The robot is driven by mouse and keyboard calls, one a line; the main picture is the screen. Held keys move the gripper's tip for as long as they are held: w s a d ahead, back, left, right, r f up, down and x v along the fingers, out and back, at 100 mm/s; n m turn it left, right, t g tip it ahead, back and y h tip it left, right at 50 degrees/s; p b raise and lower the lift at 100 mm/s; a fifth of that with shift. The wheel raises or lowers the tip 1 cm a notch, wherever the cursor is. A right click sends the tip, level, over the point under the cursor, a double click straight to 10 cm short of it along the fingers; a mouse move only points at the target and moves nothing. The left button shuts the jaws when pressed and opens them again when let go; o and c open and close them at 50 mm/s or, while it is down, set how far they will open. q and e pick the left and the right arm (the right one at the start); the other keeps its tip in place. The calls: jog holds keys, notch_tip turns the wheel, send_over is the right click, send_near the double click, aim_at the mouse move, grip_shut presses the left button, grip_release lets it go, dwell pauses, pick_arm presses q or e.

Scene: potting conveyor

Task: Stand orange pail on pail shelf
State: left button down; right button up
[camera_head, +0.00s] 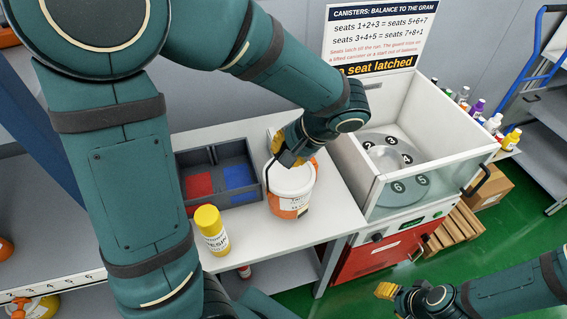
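The orange pail (290,188), white with an orange band and a light lid, stands on the white bench. A dark bail handle arcs along its side. My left gripper (279,150), with yellow finger pads, is at the pail's top rim and handle; the wrist hides its fingertips, so I cannot tell if it grips. My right gripper (385,291) is low at the right over the green floor, away from the pail; its finger gap is unclear. A grey shelf (60,268) with a numbered front edge is at the left; I cannot tell if it is the pail shelf.
A yellow-capped bottle (211,230) stands left of the pail. A dark divided bin (243,199) with red and blue compartments is behind it. A white-walled balance machine (402,185) stands at the right. Orange items (6,250) sit at the left edge. My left arm covers much of the left.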

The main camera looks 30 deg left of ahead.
aim_at(277, 169)
pick_arm(q)
jog(key=shift+f+b, duration=0.35)
jog(key=shift+f, duration=1.45)
jog(key=c, duration=1.1)
grip_release()
jog(key=shift+c, duration=0.2)
